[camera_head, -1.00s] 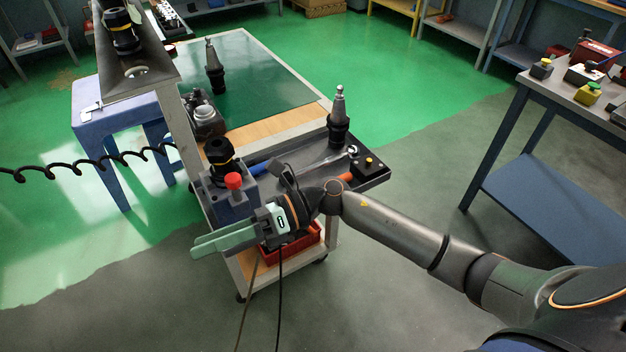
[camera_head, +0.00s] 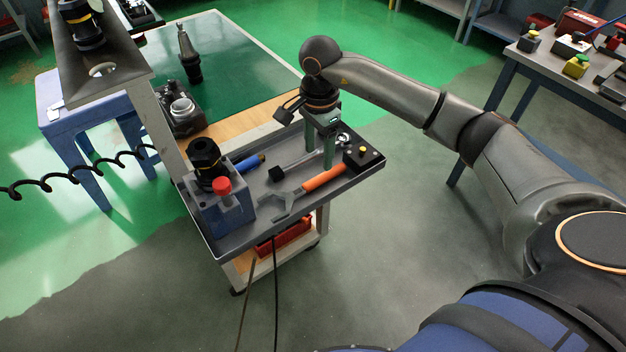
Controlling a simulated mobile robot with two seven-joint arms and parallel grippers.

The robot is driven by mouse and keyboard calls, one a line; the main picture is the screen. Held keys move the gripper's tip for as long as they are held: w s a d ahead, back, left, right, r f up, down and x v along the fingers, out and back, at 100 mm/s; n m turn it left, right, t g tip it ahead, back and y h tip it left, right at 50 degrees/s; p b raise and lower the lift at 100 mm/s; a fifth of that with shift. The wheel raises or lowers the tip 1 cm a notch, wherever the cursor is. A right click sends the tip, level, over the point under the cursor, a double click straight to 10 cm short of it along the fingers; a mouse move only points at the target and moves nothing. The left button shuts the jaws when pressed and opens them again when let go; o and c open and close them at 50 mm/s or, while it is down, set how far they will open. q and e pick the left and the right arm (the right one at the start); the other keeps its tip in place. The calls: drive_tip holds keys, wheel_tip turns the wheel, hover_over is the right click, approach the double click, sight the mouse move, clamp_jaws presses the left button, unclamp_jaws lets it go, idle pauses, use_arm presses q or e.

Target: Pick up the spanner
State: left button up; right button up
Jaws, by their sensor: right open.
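The spanner (camera_head: 287,196), with a grey open jaw and an orange handle, lies flat in the dark tray on top of the cart. Its jaw points to the lower left and its handle to the upper right. My right gripper (camera_head: 319,158) points down over the tray, fingers apart with nothing held. Its fingertips are just behind the orange handle, close to a thin grey metal tool (camera_head: 293,164). I cannot tell whether they touch either tool. My left gripper is not in view.

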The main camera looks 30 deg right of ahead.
sight(319, 177)
wheel_tip(319, 177, down, 7)
drive_tip(key=shift+s+d+f+p, duration=0.1)
drive_tip(key=shift+f+p, duration=0.1)
drive_tip(key=shift+p, duration=0.4)
drive_tip(key=shift+c, duration=0.2)
clamp_jaws()
drive_tip(key=shift+r, duration=0.1)
idle(0.9)
